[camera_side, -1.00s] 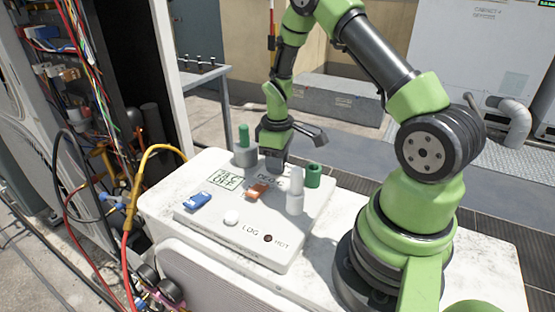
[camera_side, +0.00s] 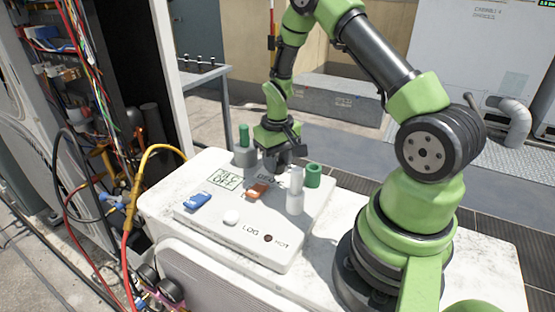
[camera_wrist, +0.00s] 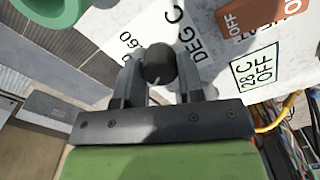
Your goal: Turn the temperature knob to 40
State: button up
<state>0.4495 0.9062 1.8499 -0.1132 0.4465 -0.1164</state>
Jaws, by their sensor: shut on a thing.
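The temperature knob (camera_wrist: 158,65) is a small dark round knob with a white pointer mark, standing on the white panel beside the print "DEG C". My gripper (camera_wrist: 160,85) is shut on it, one finger on each side. In the side view my gripper (camera_side: 274,166) points down at the panel's back part, hiding the knob. A printed "60" shows by the left finger in the wrist view; other scale marks are hidden. The display (camera_wrist: 253,68) appears to read "28 C OFF"; it also shows in the side view (camera_side: 223,179).
On the panel are an orange switch (camera_side: 257,190), a blue switch (camera_side: 198,201), a white button (camera_side: 231,217) and a dark red lamp (camera_side: 268,238). A white post (camera_side: 295,192), a green ring (camera_side: 313,176) and a green-topped grey cylinder (camera_side: 244,149) stand close to my gripper.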

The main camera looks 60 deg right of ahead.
aim_at(278, 162)
jog(key=shift+m, duration=0.7)
jog(key=o, duration=0.9)
jog(key=shift+r, duration=0.1)
notch_tip(278, 162, up, 10)
jog(key=shift+f, duration=0.1)
